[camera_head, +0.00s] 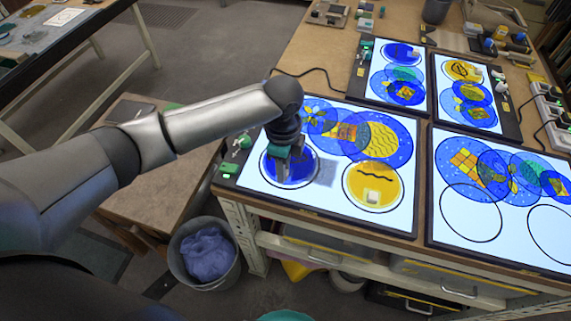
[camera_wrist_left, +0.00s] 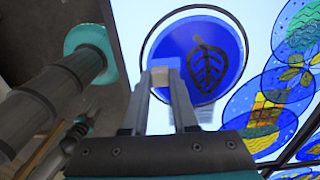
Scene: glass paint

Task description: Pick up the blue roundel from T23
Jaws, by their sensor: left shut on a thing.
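The blue roundel (camera_head: 279,172) with a dark leaf drawing lies within a black circle outline at the lower left of the near-left light panel (camera_head: 330,199). It also shows in the left wrist view (camera_wrist_left: 222,66). My left gripper (camera_head: 291,158) comes down over it. In the left wrist view, its two fingers (camera_wrist_left: 166,72) are shut on the small pale block handle of the roundel. I cannot tell whether the roundel is raised off the panel. No T23 label is readable. My right gripper is not in view.
A yellow roundel (camera_head: 371,178) with a pale block handle lies right of the blue one. Overlapping patterned roundels lie behind. A second large panel (camera_head: 467,240) adjoins on the right, with two smaller panels behind. A grey bin (camera_head: 226,276) stands on the floor below the table's left corner.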

